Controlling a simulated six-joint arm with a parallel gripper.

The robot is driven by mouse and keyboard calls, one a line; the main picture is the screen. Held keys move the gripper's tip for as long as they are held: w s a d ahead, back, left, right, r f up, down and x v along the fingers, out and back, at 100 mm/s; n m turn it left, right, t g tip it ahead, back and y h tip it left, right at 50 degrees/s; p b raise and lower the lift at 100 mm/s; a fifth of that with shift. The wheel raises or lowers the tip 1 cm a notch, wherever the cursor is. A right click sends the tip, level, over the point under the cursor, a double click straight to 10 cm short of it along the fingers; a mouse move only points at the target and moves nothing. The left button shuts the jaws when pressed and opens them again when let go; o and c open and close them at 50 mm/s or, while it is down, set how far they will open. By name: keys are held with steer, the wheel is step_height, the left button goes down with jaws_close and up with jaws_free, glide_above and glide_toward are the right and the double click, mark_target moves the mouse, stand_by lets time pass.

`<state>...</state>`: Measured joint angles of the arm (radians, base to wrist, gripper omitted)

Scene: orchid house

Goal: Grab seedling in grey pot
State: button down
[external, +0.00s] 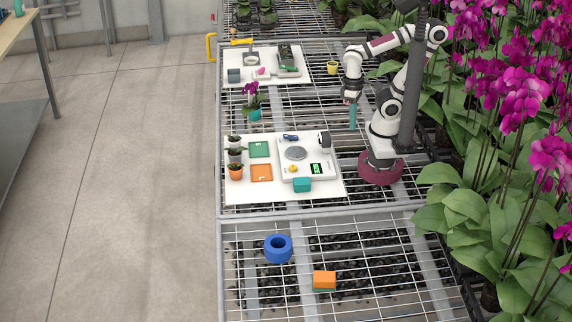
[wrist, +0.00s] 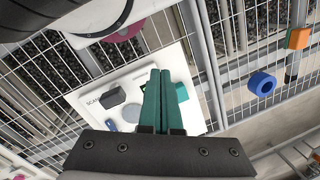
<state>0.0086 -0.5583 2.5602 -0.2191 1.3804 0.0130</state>
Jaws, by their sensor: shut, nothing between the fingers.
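A seedling in a grey pot (external: 236,156) stands at the left edge of the white board in the external view, between two other potted seedlings. My gripper (external: 352,127) hangs above the rack to the right of and beyond the board, well apart from the pot. Its teal fingers point down. In the wrist view the two fingers (wrist: 156,72) lie together, shut and empty. The grey pot does not show in the wrist view.
The white board (external: 265,195) carries a scale (external: 297,173), green (external: 259,149) and orange (external: 261,172) squares, and a teal box (external: 302,185). An orange pot (external: 236,174) stands close in front of the grey one. A purple orchid (external: 253,96) stands behind the board.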

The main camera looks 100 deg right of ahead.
steer(key=c, duration=1.6)
jaws_free()
steer(key=shift+c, duration=0.2)
jaws_free()
steer(key=n+t+h, duration=0.3)
steer(key=t, duration=0.2)
glide_above(238, 155)
steer(key=s, duration=0.2)
steer(key=f, duration=1.5)
steer(key=shift+s+a+f, duration=0.15)
steer(key=shift+a+f, duration=0.1)
steer(key=shift+f, duration=0.05)
steer(key=shift+x, duration=3.05)
steer(key=shift+c, duration=0.3)
